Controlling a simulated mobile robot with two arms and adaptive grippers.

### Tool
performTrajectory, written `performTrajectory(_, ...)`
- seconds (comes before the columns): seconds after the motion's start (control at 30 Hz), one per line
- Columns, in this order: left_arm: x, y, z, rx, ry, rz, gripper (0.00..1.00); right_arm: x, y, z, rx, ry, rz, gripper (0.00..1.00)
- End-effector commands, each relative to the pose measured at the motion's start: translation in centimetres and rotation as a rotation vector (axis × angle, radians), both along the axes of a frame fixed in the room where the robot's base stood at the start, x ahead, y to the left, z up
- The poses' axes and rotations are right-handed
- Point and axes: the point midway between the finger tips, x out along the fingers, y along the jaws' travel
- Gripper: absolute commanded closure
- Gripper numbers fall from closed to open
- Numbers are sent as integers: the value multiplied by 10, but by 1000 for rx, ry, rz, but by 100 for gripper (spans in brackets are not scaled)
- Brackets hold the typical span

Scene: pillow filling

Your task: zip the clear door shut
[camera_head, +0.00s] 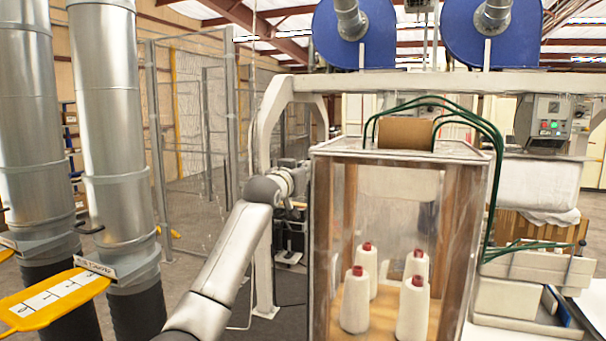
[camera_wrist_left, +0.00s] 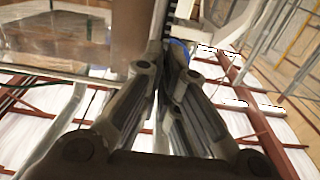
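The clear door (camera_head: 386,255) is the transparent front of a tall cabinet (camera_head: 478,240). Several white thread cones with red tops show through it. My left arm comes in from the lower left, and my left gripper (camera_head: 300,178) is at the cabinet's left side, around the upper part of its edge; its tips are partly hidden there. In the left wrist view, the fingers of my left gripper (camera_wrist_left: 168,72) are drawn close together beside the cabinet edge. A dark toothed strip (camera_wrist_left: 171,14) runs up from the tips. I cannot see a zip pull between them. My right gripper is not in view.
A brown roll (camera_head: 405,133) and green hoses (camera_head: 492,160) lie on the cabinet top. Silver ducts (camera_head: 110,100) and a yellow plate (camera_head: 52,299) stand at left. A wire fence (camera_head: 205,130) is behind. A white machine frame (camera_head: 440,84) spans above the cabinet.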

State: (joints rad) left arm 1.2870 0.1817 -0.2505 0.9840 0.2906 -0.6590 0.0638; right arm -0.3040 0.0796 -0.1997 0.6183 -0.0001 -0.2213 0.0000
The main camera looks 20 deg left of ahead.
Motion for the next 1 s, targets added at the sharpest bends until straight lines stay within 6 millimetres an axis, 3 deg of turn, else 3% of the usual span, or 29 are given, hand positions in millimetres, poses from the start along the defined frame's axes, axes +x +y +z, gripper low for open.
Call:
performTrajectory(0.2, 0, 0, 0, 0, 0, 0, 74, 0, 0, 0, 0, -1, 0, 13)
performTrajectory(0.67, -6, 1, -1, 0, -1, 0, 74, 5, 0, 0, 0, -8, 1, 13)
performTrajectory(1.0, -39, 4, -1, 0, -1, 0, 74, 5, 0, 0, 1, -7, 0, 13)
